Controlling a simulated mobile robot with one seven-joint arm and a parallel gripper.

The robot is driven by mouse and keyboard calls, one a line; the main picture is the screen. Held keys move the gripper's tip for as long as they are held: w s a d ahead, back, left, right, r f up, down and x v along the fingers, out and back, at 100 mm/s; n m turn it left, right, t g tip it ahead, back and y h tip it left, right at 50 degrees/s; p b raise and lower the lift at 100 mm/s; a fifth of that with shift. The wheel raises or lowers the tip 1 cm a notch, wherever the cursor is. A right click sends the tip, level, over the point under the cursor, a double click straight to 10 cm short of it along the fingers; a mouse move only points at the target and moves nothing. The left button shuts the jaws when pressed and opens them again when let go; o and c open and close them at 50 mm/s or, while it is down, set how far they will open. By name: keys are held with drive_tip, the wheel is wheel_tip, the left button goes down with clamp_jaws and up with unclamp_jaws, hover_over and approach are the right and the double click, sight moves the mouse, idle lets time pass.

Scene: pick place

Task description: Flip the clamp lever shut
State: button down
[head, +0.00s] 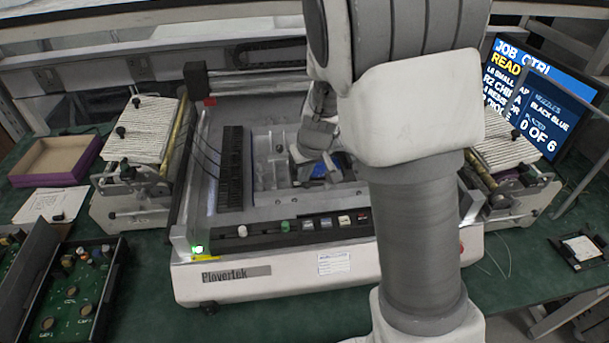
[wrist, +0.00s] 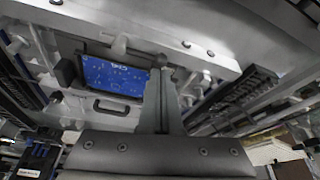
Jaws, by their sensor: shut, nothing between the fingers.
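My gripper (wrist: 160,85) is shut and empty, its fingers together, seen from the wrist. In the head view it is low inside the machine, mostly hidden behind my arm. A blue circuit board (wrist: 113,77) lies in the machine's work area, left of the fingers in the wrist view; a sliver of the blue board shows in the head view (head: 326,172). A grey bar with a rounded end (wrist: 140,55), which looks like the clamp lever, runs along the board's edge to the fingertips. I cannot tell whether the fingers touch it.
The white machine (head: 300,285) has a front row of knobs and buttons (head: 310,222). A black slotted rack (head: 232,165) stands left of the work area. Feeders (head: 140,130) flank the machine. A monitor (head: 545,85) is at right, and a tray of boards (head: 75,285) at front left.

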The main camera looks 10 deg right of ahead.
sight(327, 191)
drive_tip(key=shift+s+f+n+b, duration=0.15)
drive_tip(key=shift+s+n+b, duration=0.4)
drive_tip(key=shift+b, duration=1)
drive_tip(key=n+b, duration=0.2)
drive_tip(key=b, duration=0.1)
drive_tip(key=n+y+b, duration=0.1)
drive_tip(key=shift+s+f+b, duration=0.25)
drive_tip(key=shift+s+b, duration=0.1)
drive_tip(key=shift+b, duration=0.05)
drive_tip(key=n+b, duration=0.1)
drive_tip(key=s+n+g+b, duration=0.1)
drive_tip(key=n+y+b, duration=0.1)
drive_tip(key=b, duration=0.1)
drive_tip(key=shift+s+d+r+n, duration=0.15)
drive_tip(key=shift+s+d+n, duration=0.1)
drive_tip(key=shift+s, duration=0.1)
drive_tip(key=n, duration=0.1)
drive_tip(key=s+d+n+g+b, duration=0.1)
drive_tip(key=n, duration=0.1)
drive_tip(key=n+b, duration=0.1)
drive_tip(key=shift+s+d+r+n+g+y, duration=0.2)
drive_tip(key=shift+s+n+g+y, duration=0.1)
drive_tip(key=shift+s+g+y, duration=0.1)
drive_tip(key=n, duration=0.1)
drive_tip(key=d+n+g, duration=0.1)
drive_tip(key=s+n, duration=0.1)
drive_tip(key=n, duration=0.1)
drive_tip(key=shift+d+r, duration=0.1)
drive_tip(key=shift+d, duration=0.35)
drive_tip(key=shift+d, duration=0.1)
